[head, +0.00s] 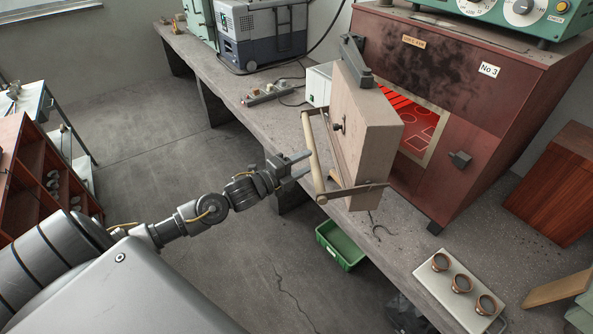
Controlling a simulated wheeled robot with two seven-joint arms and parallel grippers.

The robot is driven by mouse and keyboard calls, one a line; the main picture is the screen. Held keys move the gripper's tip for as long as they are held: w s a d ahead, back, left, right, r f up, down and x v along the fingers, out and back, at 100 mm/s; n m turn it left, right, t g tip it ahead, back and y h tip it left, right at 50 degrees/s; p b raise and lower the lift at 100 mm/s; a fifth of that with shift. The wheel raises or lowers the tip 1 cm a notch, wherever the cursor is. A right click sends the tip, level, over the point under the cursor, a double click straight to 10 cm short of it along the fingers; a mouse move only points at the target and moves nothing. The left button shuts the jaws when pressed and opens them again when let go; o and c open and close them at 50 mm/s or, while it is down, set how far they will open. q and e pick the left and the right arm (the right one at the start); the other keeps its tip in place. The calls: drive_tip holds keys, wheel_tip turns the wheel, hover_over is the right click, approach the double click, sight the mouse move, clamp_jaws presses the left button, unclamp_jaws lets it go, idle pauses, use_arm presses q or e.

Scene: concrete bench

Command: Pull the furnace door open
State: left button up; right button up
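The furnace (455,115) is a rust-red box on the bench with a "No 3" label. Its thick pale door (370,125) stands swung out from the front on a dark hinge at its upper left. The glowing red interior shows to the right of the door. A long tan bar handle (313,155) stands off the door's outer face on metal brackets. My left gripper (302,164) is just left of the handle, its two fingers apart and pointing at the bar. The fingers look empty; whether a tip touches the bar is unclear. My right gripper is not in view.
The concrete bench (235,92) runs from back left to front right. A green bin (340,245) sits below the bench edge. A grey machine (262,35) stands at the back. Open floor lies left.

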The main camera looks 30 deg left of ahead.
use_arm(q)
drive_tip(key=shift+v, duration=1.25)
